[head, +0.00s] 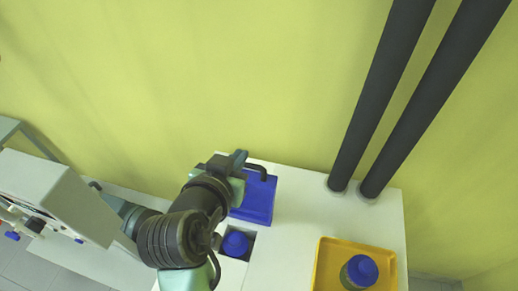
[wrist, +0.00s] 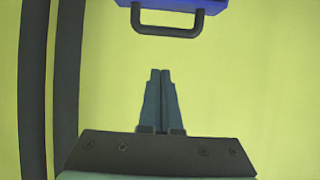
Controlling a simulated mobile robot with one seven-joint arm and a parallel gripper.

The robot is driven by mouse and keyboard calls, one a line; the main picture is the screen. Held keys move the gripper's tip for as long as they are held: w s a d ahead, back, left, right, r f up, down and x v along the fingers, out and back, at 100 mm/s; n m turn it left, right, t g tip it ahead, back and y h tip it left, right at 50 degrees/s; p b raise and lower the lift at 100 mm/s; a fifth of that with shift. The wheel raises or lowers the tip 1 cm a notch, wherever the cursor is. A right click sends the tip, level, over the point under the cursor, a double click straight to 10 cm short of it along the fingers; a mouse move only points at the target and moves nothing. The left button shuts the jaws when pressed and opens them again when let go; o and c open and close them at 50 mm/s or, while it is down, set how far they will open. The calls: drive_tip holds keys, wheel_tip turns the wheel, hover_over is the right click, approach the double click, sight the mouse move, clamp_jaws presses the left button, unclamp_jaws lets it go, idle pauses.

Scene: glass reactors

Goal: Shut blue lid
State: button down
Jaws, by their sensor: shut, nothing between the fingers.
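The blue lid (head: 260,198) stands raised at the back of the white cabinet top, behind a square opening. Its dark handle (head: 256,171) is at its upper edge. In the wrist view the lid's blue edge (wrist: 165,5) and the handle (wrist: 168,28) show at the top. My gripper (wrist: 161,72) is shut and empty, pointing toward the handle with a visible gap in that picture. In the head view my gripper (head: 238,160) is beside the handle, near the lid's upper left corner; whether it touches cannot be told there.
A blue-capped thing (head: 236,243) sits in the square opening. A yellow tray (head: 326,262) holds a blue-capped bottle (head: 360,271) at right. A grey-white machine (head: 60,195) stands at left.

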drive_tip(key=w+f+p, duration=0.2)
drive_tip(key=w+d+f+p, duration=0.1)
drive_tip(key=w+f+p, duration=0.1)
drive_tip(key=f, duration=0.1)
drive_tip(key=shift+w+d, duration=0.1)
drive_tip(key=shift+w, duration=0.1)
drive_tip(key=shift+s+f, duration=0.15)
drive_tip(key=shift+s, duration=0.25)
drive_tip(key=shift+f, duration=0.1)
drive_tip(key=shift+s+f+b, duration=0.1)
drive_tip(key=shift+f+b, duration=0.1)
drive_tip(key=shift+b, duration=0.15)
